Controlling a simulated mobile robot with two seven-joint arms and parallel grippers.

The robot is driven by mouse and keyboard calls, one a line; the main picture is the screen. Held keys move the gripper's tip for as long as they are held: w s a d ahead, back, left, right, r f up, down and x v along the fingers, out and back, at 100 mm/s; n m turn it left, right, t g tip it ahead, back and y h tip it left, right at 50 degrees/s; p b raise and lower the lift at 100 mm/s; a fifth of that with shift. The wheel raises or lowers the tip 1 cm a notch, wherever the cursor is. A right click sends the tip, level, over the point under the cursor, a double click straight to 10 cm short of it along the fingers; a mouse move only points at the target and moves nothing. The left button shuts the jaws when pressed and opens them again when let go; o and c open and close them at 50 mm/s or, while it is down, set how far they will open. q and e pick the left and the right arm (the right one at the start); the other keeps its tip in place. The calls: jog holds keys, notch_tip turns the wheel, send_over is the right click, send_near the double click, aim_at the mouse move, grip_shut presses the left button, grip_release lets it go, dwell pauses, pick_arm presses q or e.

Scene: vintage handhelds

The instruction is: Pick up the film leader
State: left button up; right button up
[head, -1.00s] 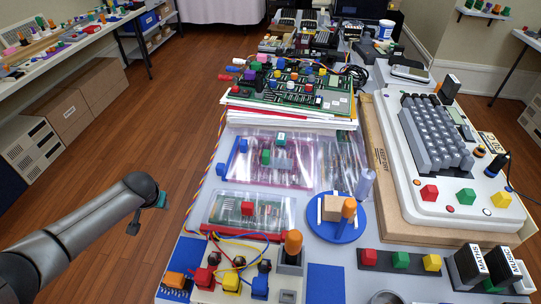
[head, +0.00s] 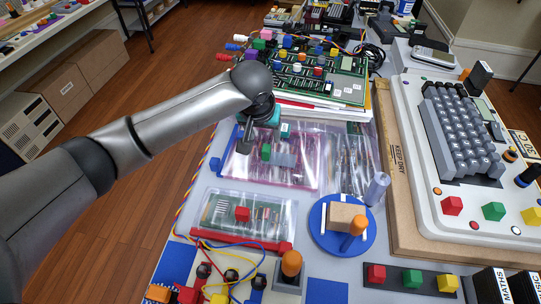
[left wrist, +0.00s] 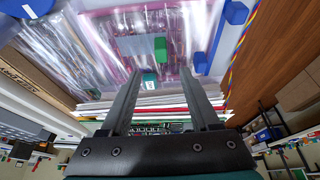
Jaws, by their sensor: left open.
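I cannot tell for sure which thing is the film leader. A small teal block with a pale label (head: 286,130) is a candidate, at the back edge of a clear-covered pink tray (head: 226,170). In the left wrist view the teal block (left wrist: 149,82) shows between the fingers, close to the left one. My left gripper (head: 258,136) is over the tray's back left part, open and empty; its fingers also show in the left wrist view (left wrist: 160,74). My right gripper is out of view.
Behind the tray is a stack of papers and green circuit boards (head: 330,82) bearing several coloured knobs. A blue round dish (head: 330,240) with a wooden block stands in front. A white keyboard unit (head: 420,150) is at right. Several wires run along the table's left edge.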

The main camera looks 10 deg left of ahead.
aim_at(266, 149)
pick_arm(q)
jog(key=b+x, duration=0.1)
jog(key=x, duration=0.3)
jog(key=shift+f, duration=0.15)
jog(key=shift+w+f, duration=0.25)
jog(key=shift+f, duration=0.1)
jog(key=b+x, duration=0.2)
jog(key=x, duration=0.1)
jog(key=shift+s+a+f, duration=0.1)
jog(key=shift+a+f, duration=0.05)
jog(key=shift+f, duration=0.25)
jog(key=shift+w+f, duration=0.25)
jog(key=shift+f, duration=0.3)
grip_shut()
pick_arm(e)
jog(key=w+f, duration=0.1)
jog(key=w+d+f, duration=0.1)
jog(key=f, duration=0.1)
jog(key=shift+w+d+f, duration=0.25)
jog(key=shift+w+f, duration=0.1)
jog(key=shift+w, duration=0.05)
